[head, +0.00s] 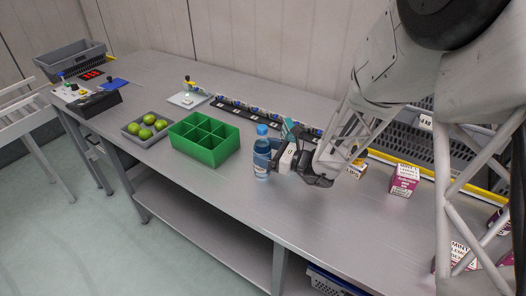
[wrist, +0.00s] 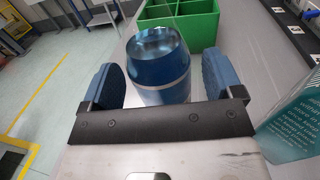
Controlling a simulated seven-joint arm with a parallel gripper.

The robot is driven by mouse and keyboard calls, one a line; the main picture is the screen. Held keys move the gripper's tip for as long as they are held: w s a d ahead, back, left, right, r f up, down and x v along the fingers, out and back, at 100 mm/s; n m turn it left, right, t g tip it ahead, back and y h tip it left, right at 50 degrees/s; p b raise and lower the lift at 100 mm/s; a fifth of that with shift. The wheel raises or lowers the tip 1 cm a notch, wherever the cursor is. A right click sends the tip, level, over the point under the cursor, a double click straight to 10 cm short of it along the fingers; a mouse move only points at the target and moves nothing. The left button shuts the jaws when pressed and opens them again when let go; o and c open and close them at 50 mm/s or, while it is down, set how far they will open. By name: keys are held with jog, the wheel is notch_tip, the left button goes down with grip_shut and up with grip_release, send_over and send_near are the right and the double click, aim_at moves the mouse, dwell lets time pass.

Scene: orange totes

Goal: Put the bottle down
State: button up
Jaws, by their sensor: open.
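The bottle (head: 262,152) is clear and blue with a blue cap. It stands upright on the grey metal table, to the right of the green divided crate. In the wrist view the bottle (wrist: 160,68) is seen from close by, between the two blue finger pads. My gripper (head: 268,157) is at the bottle's side, with its fingers around it. In the wrist view my gripper (wrist: 157,82) is open, and a gap shows between the bottle and the pads, clearest on the right. The bottle's base is hidden in the wrist view.
The green crate (head: 204,139) has empty compartments. A grey tray (head: 147,128) holds several green fruits. A teal carton (wrist: 292,120) stands close to my gripper on the right. Purple-and-white boxes (head: 404,180) stand farther right. The table's front edge (head: 215,205) is near; bare tabletop lies before the bottle.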

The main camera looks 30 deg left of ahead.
jog(key=w+d, duration=0.1)
jog(key=d, duration=0.9)
jog(key=shift+w+d, duration=0.3)
jog(key=shift+w, duration=0.05)
dwell(0.6)
jog(key=s+d+r+n+t+h, duration=0.1)
jog(key=s+d+r+n+h, duration=0.4)
jog(key=d, duration=1)
jog(key=s+d+r+n+t+h, duration=0.2)
jog(key=s+d+r+n+h, duration=0.3)
jog(key=s+d, duration=0.5)
jog(key=s+d+r+n+t+h, duration=0.2)
jog(key=s+d+r+n+h, duration=0.4)
jog(key=d, duration=1.4)
jog(key=shift+s+d+r+h, duration=0.2)
jog(key=shift+s+r+h, duration=0.5)
jog(key=shift+s+h, duration=0.4)
